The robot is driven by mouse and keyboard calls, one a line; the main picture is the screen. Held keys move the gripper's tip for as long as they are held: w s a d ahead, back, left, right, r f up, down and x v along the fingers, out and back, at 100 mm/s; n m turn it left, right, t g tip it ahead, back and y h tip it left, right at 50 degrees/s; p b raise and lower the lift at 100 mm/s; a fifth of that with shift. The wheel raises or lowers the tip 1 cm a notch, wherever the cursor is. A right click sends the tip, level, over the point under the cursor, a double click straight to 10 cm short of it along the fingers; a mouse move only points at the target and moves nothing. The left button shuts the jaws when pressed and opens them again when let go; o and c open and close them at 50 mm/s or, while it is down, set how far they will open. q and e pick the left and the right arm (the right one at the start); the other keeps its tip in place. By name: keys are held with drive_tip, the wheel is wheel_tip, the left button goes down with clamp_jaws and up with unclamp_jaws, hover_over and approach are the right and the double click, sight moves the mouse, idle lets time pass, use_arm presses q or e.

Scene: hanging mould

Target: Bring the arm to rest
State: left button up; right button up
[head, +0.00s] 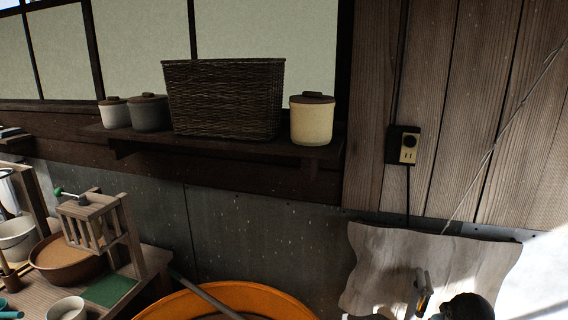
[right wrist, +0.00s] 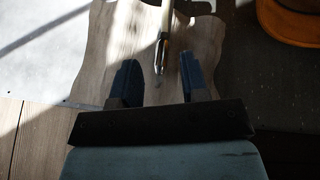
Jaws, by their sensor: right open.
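My right gripper (right wrist: 160,78) is open in the right wrist view, its two dark fingers spread apart. A slim pale tool or peg with a darker tip (right wrist: 162,45) shows between and beyond the fingers; I cannot tell its distance, and no finger is seen touching it. Behind it is a wavy-edged wooden board (right wrist: 118,35). In the head view this board (head: 385,260) is at the lower right, with the slim piece (head: 422,283) in front of it. A dark rounded shape, probably part of my right arm, is cut off at the bottom edge. My left gripper is not in view.
An orange tub (head: 225,297) stands at the bottom middle. A shelf (head: 215,144) holds a wicker basket (head: 225,98) and lidded jars, including a cream one (head: 312,120). A workbench with a wooden press (head: 92,218) and bowls is at left. An outlet (head: 407,149) is on the plank wall.

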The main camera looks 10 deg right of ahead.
drive_tip(key=s+a+f+n+g+y, duration=0.1)
drive_tip(key=s+a+f+n+y, duration=0.15)
drive_tip(key=s+a, duration=0.75)
drive_tip(key=s+a+f+n+y, duration=0.1)
drive_tip(key=s+a+f+n, duration=0.15)
drive_tip(key=s+a, duration=0.8)
drive_tip(key=w+a+f+t+y, duration=0.1)
drive_tip(key=w+a+f+t, duration=0.1)
drive_tip(key=f, duration=0.5)
drive_tip(key=w+a+f+t+y, duration=0.2)
drive_tip(key=w+a+f+t, duration=0.1)
drive_tip(key=f+t, duration=0.2)
drive_tip(key=shift+w+f, duration=0.35)
drive_tip(key=shift+f, duration=0.6)
